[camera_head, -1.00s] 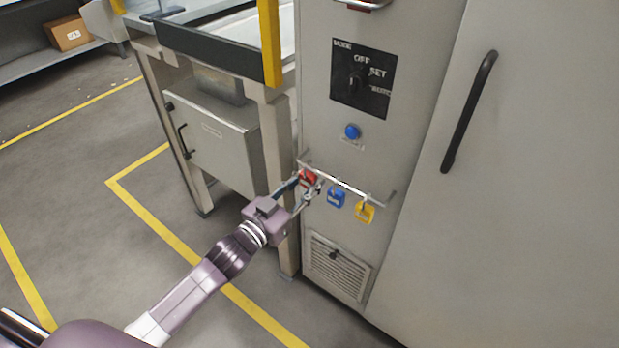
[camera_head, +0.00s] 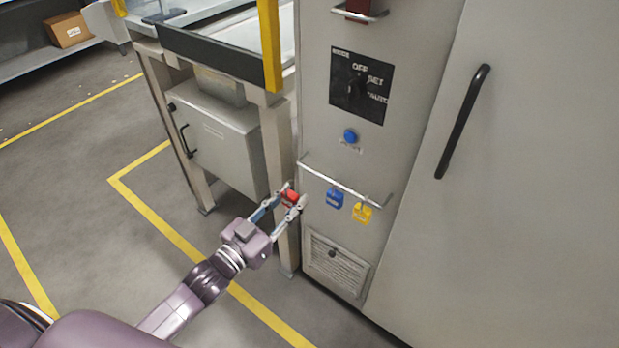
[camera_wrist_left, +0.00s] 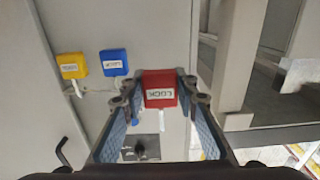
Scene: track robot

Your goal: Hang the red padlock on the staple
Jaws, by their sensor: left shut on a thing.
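My left gripper (camera_head: 295,194) is shut on the red padlock (camera_head: 290,197), just left of and in front of the cabinet's rail. In the left wrist view the red padlock (camera_wrist_left: 160,90) sits between the two fingertips, with its white label facing the camera. It looks clear of the rail (camera_head: 345,184). A dark red block (camera_head: 360,7) with a metal bar in front of it is cut off at the top of the head view; I cannot tell whether this is the staple. My right gripper is not in view.
A blue padlock (camera_head: 334,199) and a yellow padlock (camera_head: 361,212) hang on the rail. Above are a blue button (camera_head: 350,136) and a black switch panel (camera_head: 361,88). A metal-legged table (camera_head: 149,75) stands to the left. The cabinet door has a black handle (camera_head: 463,122).

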